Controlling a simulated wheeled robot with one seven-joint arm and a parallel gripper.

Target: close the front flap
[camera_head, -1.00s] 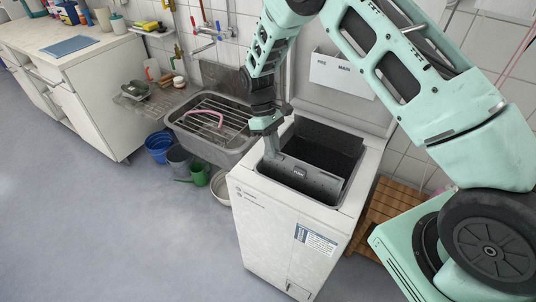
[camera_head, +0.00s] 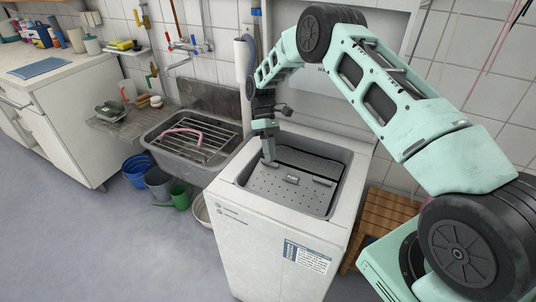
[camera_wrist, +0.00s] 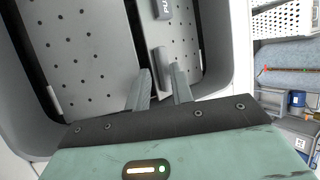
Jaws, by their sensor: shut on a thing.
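The top-loading washing machine (camera_head: 262,250) stands with its top opening uncovered. Inside, the front flap (camera_head: 262,184), a grey perforated panel with a small push latch (camera_head: 291,180), lies almost level across the front of the drum. It also shows at the right in the wrist view (camera_wrist: 186,40). My gripper (camera_head: 269,163) reaches down at the opening's left side. In the wrist view its fingers (camera_wrist: 159,86) sit either side of a grey bar handle (camera_wrist: 160,62) at the flap's inner edge and are shut on it. The back flap (camera_wrist: 82,50) is a perforated panel across a dark gap.
The raised lid and the wall stand behind the opening. A metal sink (camera_head: 190,140) with a rack is to the left, with buckets (camera_head: 137,170) on the floor below. A wooden slatted piece (camera_head: 378,222) is at the right. The floor in front is clear.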

